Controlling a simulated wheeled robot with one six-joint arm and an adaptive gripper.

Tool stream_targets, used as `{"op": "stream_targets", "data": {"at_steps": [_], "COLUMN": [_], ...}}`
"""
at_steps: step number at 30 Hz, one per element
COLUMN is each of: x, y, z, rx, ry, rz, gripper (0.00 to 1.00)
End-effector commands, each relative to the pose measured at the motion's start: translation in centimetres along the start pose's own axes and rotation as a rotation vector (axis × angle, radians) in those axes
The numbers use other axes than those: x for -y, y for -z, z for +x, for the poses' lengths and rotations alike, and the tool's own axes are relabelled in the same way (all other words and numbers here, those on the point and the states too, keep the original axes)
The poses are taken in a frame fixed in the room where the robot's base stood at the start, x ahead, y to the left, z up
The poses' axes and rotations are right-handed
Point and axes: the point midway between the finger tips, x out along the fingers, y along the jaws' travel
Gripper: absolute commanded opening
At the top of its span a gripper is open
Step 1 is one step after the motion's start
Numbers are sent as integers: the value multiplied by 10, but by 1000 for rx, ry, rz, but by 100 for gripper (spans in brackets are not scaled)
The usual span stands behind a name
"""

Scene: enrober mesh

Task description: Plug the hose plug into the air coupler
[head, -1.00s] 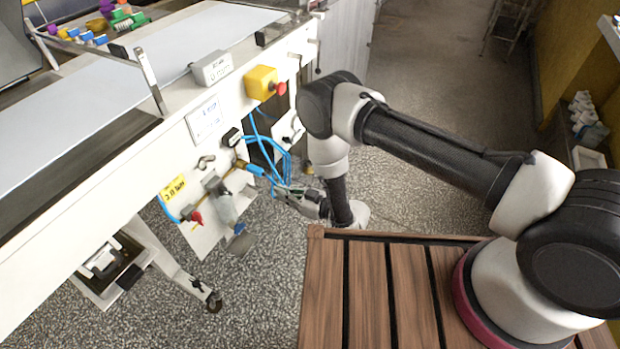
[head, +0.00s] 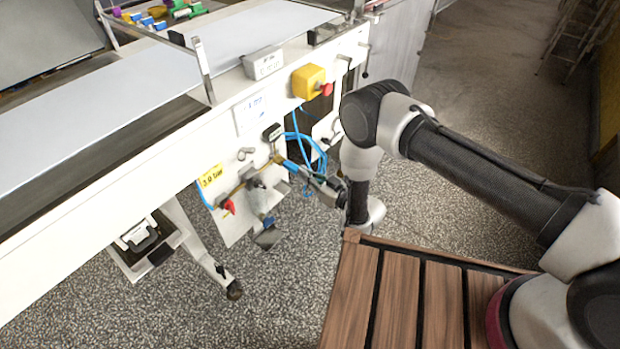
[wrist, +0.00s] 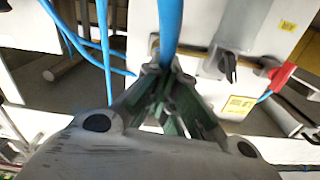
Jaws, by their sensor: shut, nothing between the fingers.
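The brass air coupler (head: 279,158) sticks out from the white panel on the machine's side. A blue hose end (head: 291,167) lies in line with it, between the coupler and my gripper; I take this as the hose plug. At this size I cannot tell whether it is seated or only touching. My gripper (head: 312,182) is shut and empty just behind it. In the wrist view, the fingers of my gripper (wrist: 165,88) come together at the lower end of a thick blue hose piece (wrist: 170,32), which runs up out of frame. The fingertips are partly hidden.
Loops of blue hose (head: 303,143) hang right of the coupler, near my arm. A red-handled valve (head: 229,206) and a grey filter bowl (head: 260,200) sit below left. A yellow box with a red button (head: 310,82) is above. Slatted wooden top (head: 400,300) at front.

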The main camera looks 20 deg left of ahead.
Motion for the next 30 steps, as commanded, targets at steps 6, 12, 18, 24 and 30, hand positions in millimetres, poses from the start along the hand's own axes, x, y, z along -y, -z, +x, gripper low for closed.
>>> {"op": "stream_targets", "data": {"at_steps": [6, 12, 18, 24, 30], "x": [0, 0, 0, 0, 0], "y": [0, 0, 0, 0, 0], "z": [0, 1, 5, 10, 10], "rx": [0, 0, 0, 0, 0], "ry": [0, 0, 1, 1, 2], "rz": [0, 0, 0, -1, -1], "gripper": [0, 0, 0, 0, 0]}}
